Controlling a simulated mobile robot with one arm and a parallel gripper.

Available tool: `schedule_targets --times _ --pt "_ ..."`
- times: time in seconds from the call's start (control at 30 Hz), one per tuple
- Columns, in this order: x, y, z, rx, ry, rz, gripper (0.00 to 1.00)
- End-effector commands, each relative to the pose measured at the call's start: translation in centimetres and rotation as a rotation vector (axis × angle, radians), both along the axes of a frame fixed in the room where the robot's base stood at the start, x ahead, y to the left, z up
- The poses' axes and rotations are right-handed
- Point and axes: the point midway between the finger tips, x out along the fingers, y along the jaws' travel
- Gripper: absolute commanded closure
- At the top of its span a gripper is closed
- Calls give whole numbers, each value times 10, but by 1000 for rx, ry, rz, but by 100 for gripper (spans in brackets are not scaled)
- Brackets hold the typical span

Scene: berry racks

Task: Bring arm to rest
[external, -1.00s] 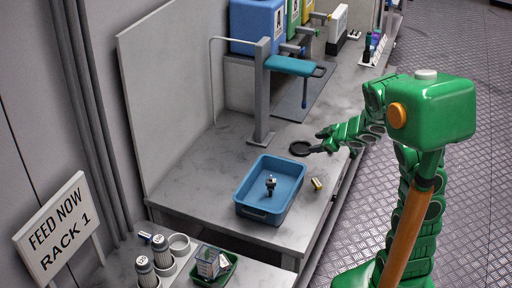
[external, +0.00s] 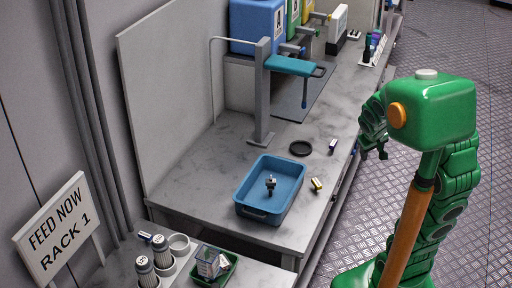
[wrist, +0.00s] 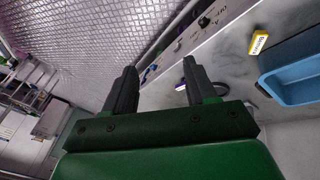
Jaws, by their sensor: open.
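My green arm is folded back toward my body at the right in the external view. My gripper (external: 374,152) hangs past the counter's front edge, over the floor side. In the wrist view my gripper (wrist: 160,90) has its two dark fingers spread apart with nothing between them.
The counter (external: 215,165) holds a blue tray (external: 245,211) with a small object inside, a yellow labelled block (external: 317,185), a small white and blue block (external: 332,146) and a black ring (external: 301,148). A teal-topped stand (external: 262,100) rises behind. The floor (external: 350,245) beside the counter is clear.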

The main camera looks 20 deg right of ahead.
Motion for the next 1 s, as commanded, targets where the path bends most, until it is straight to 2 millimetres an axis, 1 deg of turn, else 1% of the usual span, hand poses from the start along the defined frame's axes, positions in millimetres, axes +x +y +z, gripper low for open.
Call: schedule_targets --times 0.13,0.3,0.4,0.5,0.6,0.67,1.0 --pt "-53 22 5 74 119 -66 44" --pt "-120 53 11 162 263 -85 44" --pt "-155 69 15 208 334 -78 44" --pt "-182 81 19 244 386 -64 44" --pt "-202 90 21 270 426 -50 44" --pt "-209 94 22 281 438 -45 44" --pt "-210 94 23 282 440 -44 44"
